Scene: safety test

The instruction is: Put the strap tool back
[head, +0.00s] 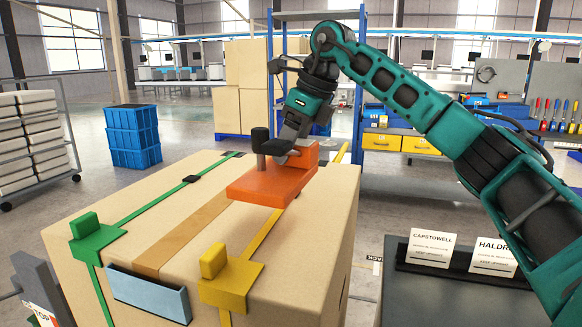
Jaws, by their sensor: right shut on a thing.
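The strap tool (262,188) is an orange block with an upright dark handle. It is over the top of a large cardboard box (330,215), near the yellow strap; I cannot tell whether it touches the box. My right gripper (285,150) is shut on the strap tool, coming from behind and above it, and its fingertips are partly hidden. A green strap (150,208) with a green buckle and a yellow strap (262,235) with a yellow buckle (228,275) run across the box. My left gripper does not show.
A dark surface (400,300) with two label cards, CAPSTOWELL (430,250) and HALDR... (493,257), is at right. A tool pegboard (520,85) and yellow bins (382,142) stand behind. Blue crates (133,135) and a rack (35,140) are at left.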

